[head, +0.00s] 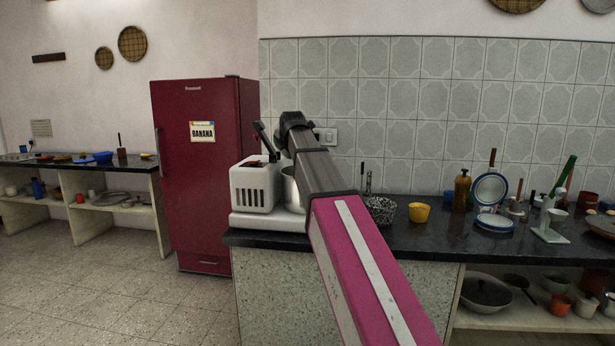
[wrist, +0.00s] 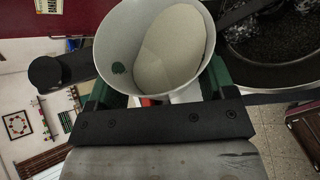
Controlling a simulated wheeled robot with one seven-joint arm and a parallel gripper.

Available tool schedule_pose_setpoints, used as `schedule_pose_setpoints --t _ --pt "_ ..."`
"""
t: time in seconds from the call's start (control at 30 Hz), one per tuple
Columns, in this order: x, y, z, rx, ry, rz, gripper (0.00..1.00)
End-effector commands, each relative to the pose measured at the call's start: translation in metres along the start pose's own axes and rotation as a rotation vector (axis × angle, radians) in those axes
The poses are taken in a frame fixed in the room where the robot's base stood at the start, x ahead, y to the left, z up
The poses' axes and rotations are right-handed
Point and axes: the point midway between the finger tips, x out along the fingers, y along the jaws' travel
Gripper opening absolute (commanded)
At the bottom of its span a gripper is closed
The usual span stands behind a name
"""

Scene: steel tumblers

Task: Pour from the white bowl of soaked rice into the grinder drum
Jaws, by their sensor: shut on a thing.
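The white bowl (wrist: 120,42) fills the upper middle of the wrist view. A pale, smooth mass of soaked rice (wrist: 175,50) lies inside toward the right wall. My gripper (wrist: 155,88) is shut on the bowl, with green fingers at either side of it. A round, metal-rimmed vessel with a dark speckled inside (wrist: 272,48), seemingly the grinder drum, is right of the bowl. In the head view the steel drum (head: 291,188) is partly behind my arm, beside the white grinder body (head: 254,187). My gripper's fingers and the bowl are hidden there.
The dark counter (head: 440,236) carries a speckled bowl (head: 380,210), a yellow cup (head: 419,212) and a brown bottle (head: 462,191) right of my arm. A red fridge (head: 200,170) stands left of the counter. The tiled wall (head: 420,120) is close behind.

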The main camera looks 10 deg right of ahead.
Motion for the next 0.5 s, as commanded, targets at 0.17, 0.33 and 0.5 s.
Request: schedule_pose_setpoints --t 0.17,0.33,0.5 --pt "0.0004 -0.0009 0.0004 0.015 0.009 0.006 0.46" --pt "0.0009 -0.0016 0.0004 0.031 0.018 0.013 0.46" --pt "0.0013 -0.0024 0.0005 0.046 0.027 0.019 0.46"
